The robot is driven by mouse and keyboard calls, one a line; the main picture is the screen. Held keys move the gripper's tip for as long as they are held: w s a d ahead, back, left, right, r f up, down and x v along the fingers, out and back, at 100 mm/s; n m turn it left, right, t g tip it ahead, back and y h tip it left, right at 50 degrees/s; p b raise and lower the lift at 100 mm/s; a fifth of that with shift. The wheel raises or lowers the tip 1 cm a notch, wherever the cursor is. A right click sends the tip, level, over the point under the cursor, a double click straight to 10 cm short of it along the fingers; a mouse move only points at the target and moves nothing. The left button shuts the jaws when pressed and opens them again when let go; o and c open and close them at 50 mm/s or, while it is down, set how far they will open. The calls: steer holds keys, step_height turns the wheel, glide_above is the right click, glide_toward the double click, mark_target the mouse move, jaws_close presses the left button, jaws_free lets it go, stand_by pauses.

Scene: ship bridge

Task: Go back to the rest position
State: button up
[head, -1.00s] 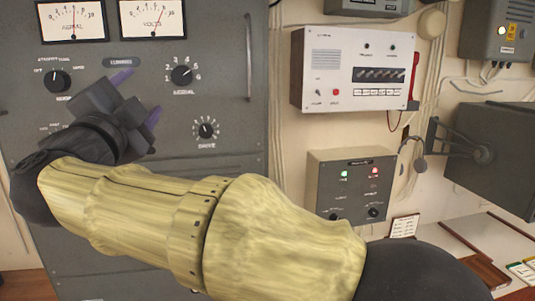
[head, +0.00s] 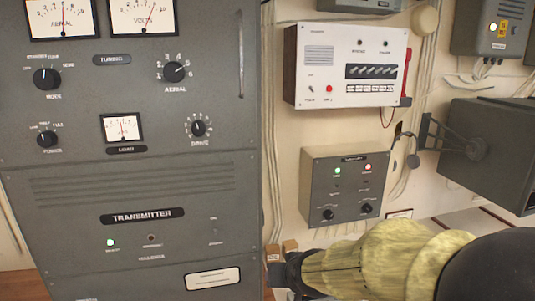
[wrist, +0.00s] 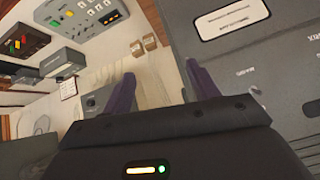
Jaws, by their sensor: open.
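My gripper (wrist: 160,90) shows in the wrist view with its two dark purple fingers spread apart and nothing between them. In the head view my arm reaches in from the lower right, and the gripper end is low, just right of the transmitter cabinet; its fingers cannot be made out there. The grey transmitter cabinet (head: 130,190) fills the left of the head view, with dials, knobs and meters. Its lower panel also shows at the right of the wrist view (wrist: 275,75).
A white panel (head: 345,65) with a red handset and a grey box (head: 343,185) with green and red lights hang on the wall right of the cabinet. A grey housing (head: 490,150) juts out at the right. A desk (head: 470,222) lies below it.

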steer(key=s+d+f+g+h, duration=0.1)
steer(key=s+d+f+g, duration=0.2)
steer(key=s, duration=0.4)
steer(key=s+d+f+g+h, duration=0.1)
steer(key=s+d+f+g, duration=0.2)
steer(key=s+d+f, duration=0.3)
steer(key=shift+s+d+f+m, duration=0.15)
steer(key=shift+s+d+m, duration=0.3)
steer(key=shift+d, duration=0.6)
